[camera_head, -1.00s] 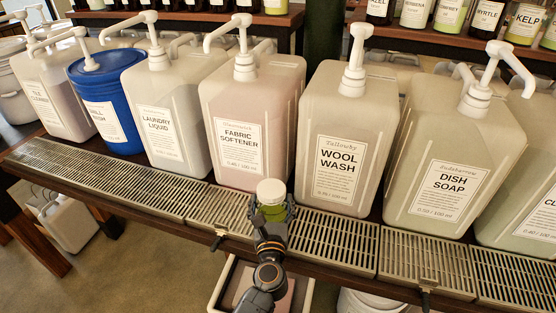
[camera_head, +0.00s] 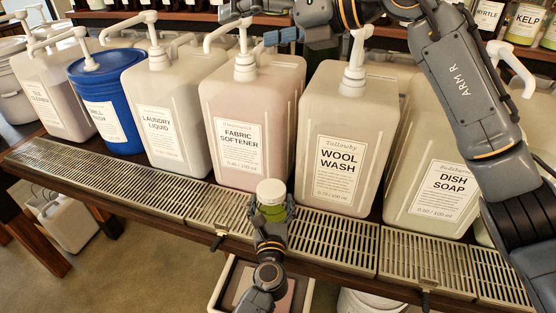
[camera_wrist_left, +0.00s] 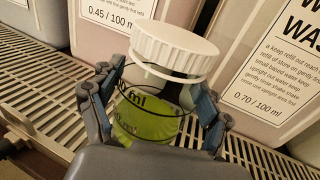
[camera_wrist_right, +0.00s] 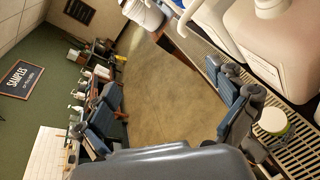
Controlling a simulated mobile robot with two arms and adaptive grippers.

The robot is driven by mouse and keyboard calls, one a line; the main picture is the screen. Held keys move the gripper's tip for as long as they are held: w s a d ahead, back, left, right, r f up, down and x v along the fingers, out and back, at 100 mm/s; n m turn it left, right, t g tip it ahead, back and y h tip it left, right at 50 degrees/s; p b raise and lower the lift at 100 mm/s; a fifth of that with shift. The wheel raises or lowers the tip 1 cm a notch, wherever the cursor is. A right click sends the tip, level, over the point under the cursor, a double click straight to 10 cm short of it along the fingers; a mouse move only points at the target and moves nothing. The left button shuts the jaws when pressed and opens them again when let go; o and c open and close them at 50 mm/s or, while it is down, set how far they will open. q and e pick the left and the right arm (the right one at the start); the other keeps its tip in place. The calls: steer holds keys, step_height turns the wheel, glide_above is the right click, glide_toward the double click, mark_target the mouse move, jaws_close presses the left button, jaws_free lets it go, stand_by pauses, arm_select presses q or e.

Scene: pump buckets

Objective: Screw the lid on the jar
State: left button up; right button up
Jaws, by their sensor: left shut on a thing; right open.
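The jar (camera_head: 271,212) is clear glass with green contents and stands upright over the drip grating. It also shows in the left wrist view (camera_wrist_left: 146,118). The white ribbed lid (camera_head: 271,190) sits on the jar's mouth; in the left wrist view the lid (camera_wrist_left: 174,46) covers it, but I cannot tell how tightly. My left gripper (camera_head: 271,209) is shut around the jar's body below the lid. My right gripper (camera_head: 262,26) is open and empty, above and behind the jar near the pumps. In the right wrist view the lid (camera_wrist_right: 273,120) lies outside the fingers, at lower right.
Large pump containers stand behind the jar: fabric softener (camera_head: 248,110), wool wash (camera_head: 355,115) and dish soap (camera_head: 425,150), with a blue one (camera_head: 105,95) farther left. Metal drip grating (camera_head: 330,240) runs along the front. A shelf of bottles (camera_head: 525,25) is at the back.

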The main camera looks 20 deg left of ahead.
steer(key=s+a+f+h, duration=0.2)
steer(key=a+f+h, duration=0.15)
steer(key=f, duration=0.65)
steer(key=m+t+h, duration=0.2)
steer(key=m+h, duration=0.1)
steer(key=h, duration=0.5)
glide_toward(271, 187)
steer(key=x, duration=0.8)
steer(key=c, duration=1.2)
